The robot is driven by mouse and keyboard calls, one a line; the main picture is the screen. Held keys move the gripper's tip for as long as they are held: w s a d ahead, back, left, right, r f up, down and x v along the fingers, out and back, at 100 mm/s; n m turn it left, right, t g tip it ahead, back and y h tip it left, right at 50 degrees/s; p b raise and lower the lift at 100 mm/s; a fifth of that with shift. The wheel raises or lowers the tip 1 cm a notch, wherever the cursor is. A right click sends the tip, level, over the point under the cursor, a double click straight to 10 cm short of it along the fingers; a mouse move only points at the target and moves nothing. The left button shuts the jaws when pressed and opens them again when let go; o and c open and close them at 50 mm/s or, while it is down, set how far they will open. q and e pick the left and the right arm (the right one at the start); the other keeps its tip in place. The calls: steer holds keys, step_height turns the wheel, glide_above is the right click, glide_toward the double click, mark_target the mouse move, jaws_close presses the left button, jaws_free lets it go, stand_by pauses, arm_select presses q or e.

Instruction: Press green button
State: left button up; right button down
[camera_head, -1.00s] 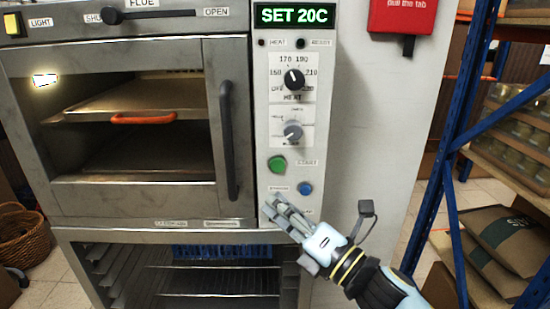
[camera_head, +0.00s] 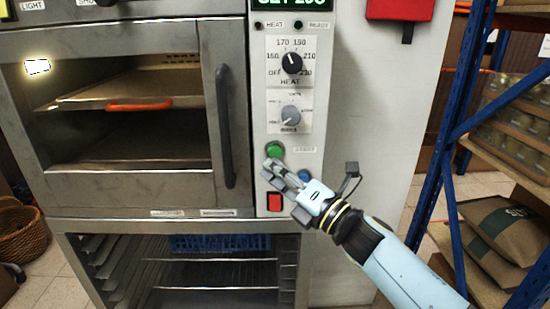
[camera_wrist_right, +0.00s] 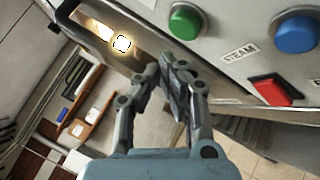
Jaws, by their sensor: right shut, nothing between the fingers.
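The green button (camera_head: 275,149) is a round knob on the oven's control panel, below the two dials. In the right wrist view the green button (camera_wrist_right: 185,22) shows at the top, just beyond my fingertips. My right gripper (camera_head: 271,170) is shut and empty, its tips just below the green button in the head view. In the right wrist view the right gripper (camera_wrist_right: 172,62) appears a little short of the panel; I cannot tell if it touches anything. My left gripper is not in view.
A blue button (camera_wrist_right: 297,32) and a red switch (camera_wrist_right: 270,90) sit close to the green button. The oven door handle (camera_head: 226,125) is left of the panel. A blue shelf rack (camera_head: 455,130) stands at the right.

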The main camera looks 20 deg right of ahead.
steer(key=shift+w+d, duration=0.25)
steer(key=shift+w, duration=0.45)
stand_by(1.0)
steer(key=shift+w+d+b, duration=0.1)
steer(key=shift+w+b, duration=0.3)
steer(key=shift+w+d, duration=0.15)
steer(key=shift+w, duration=0.3)
stand_by(0.6)
stand_by(0.4)
steer(key=shift+s+a, duration=0.3)
steer(key=shift+s, duration=0.6)
